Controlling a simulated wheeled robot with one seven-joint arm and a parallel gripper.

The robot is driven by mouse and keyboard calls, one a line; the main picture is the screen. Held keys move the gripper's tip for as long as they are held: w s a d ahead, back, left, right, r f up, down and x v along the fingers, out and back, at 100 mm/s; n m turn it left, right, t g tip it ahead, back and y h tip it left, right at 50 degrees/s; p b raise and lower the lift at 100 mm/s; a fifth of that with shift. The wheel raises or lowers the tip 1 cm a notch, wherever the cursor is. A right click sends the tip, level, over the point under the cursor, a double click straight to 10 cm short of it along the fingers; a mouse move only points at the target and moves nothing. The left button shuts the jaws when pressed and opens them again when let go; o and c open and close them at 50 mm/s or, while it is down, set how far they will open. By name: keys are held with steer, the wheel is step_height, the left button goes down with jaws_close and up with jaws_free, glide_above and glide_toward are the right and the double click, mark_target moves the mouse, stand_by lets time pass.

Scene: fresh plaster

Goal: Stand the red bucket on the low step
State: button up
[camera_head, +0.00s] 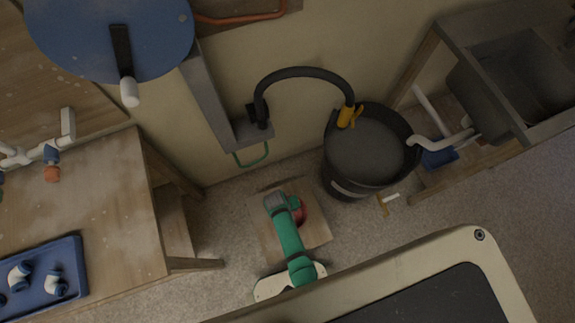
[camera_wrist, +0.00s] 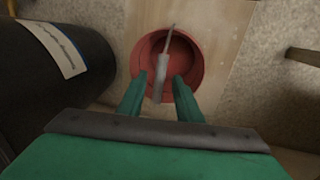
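The red bucket (camera_head: 301,211) is at the low wooden step (camera_head: 318,235), partly hidden by my arm in the head view. In the wrist view the bucket (camera_wrist: 190,58) is upright and seen from above, over the pale wood (camera_wrist: 225,30). Its wire handle with a grey grip (camera_wrist: 160,78) stands up across the mouth. My gripper (camera_wrist: 159,90) is open, with green fingers on either side of the grip and a gap showing on both sides. In the head view my gripper (camera_head: 274,201) is above the bucket. The bucket's underside is hidden.
A large black bin (camera_head: 366,150) with a black hose stands right of the step. A wooden bench (camera_head: 110,200) with a blue tray (camera_head: 68,262) is at left. A sink (camera_head: 515,75) is at upper right. Bare floor (camera_head: 345,215) lies between step and bin.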

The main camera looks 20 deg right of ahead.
steer(key=s+d+r+n+t, duration=0.1)
steer(key=s+r+t, duration=0.45)
steer(key=r, duration=0.65)
steer(key=s+a+r+t, duration=0.2)
steer(key=a+r+t, duration=0.1)
steer(key=r, duration=0.9)
steer(key=s+a+r+m+t+y, duration=0.1)
steer(key=s+a+r+t, duration=0.2)
steer(key=r, duration=0.9)
steer(key=s+a+r+t+y, duration=0.1)
steer(key=a+r+t, duration=0.3)
steer(key=r, duration=0.8)
steer(key=shift+s+a+r, duration=0.3)
steer(key=shift+s+a, duration=0.05)
steer(key=shift+s, duration=0.3)
